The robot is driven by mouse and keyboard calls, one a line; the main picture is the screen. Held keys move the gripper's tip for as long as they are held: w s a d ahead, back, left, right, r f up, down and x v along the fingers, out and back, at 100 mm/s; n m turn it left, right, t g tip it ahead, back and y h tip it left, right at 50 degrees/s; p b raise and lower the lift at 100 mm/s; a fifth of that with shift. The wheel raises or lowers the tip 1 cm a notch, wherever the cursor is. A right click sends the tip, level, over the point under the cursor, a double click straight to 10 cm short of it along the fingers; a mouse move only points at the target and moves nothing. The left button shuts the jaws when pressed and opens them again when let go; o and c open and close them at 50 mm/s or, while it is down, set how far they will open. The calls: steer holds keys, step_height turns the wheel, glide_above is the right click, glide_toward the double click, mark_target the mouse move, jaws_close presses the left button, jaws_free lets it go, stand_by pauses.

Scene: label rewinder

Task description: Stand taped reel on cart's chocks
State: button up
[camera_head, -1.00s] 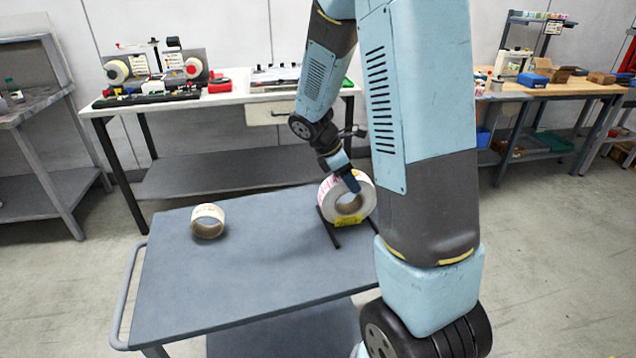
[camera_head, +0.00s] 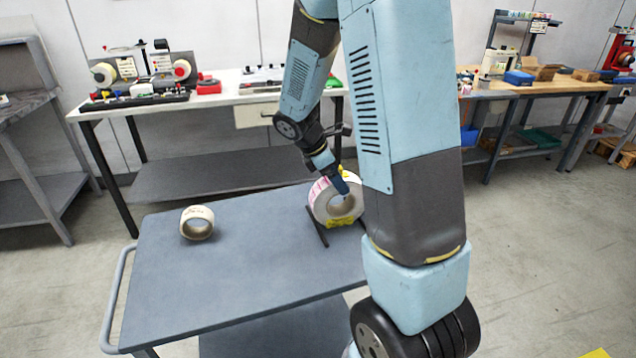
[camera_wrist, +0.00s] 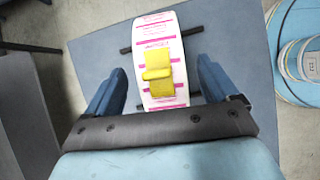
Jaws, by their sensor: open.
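The taped reel (camera_head: 323,206) is a white roll with pink print, standing upright on the cart (camera_head: 240,270). In the wrist view the reel (camera_wrist: 155,32) has a yellow tape piece (camera_wrist: 160,72) with a raised tab across its rim. The dark chocks (camera_head: 317,228) are two bars under the reel, and their ends show on both sides of it; the exact contact is hidden. My gripper (camera_head: 341,186) is over the reel. In the wrist view my gripper (camera_wrist: 158,82) is open, one blue finger on each side of the reel, with gaps visible.
A cream roll (camera_head: 197,223) lies at the cart's left, clear of the reel. A white bench (camera_head: 215,98) with label equipment stands behind. A wooden bench (camera_head: 540,88) is at the back right. The cart top between the rolls is free.

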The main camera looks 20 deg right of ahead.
steer(key=v, duration=1.2)
steer(key=shift+w+r, duration=0.25)
steer(key=shift+r, duration=0.25)
steer(key=s+a+r+m+t+y, duration=0.2)
steer(key=s+r+m, duration=0.3)
steer(key=s+m, duration=0.3)
steer(key=s+a+r+m+t+y, duration=0.1)
steer(key=s+r+m+t+y, duration=0.3)
steer(key=s+m, duration=0.4)
steer(key=s+r, duration=0.1)
steer(key=s, duration=0.6)
steer(key=shift+a+r+t, duration=0.2)
steer(key=shift+a+t, duration=0.1)
steer(key=shift+a, duration=0.1)
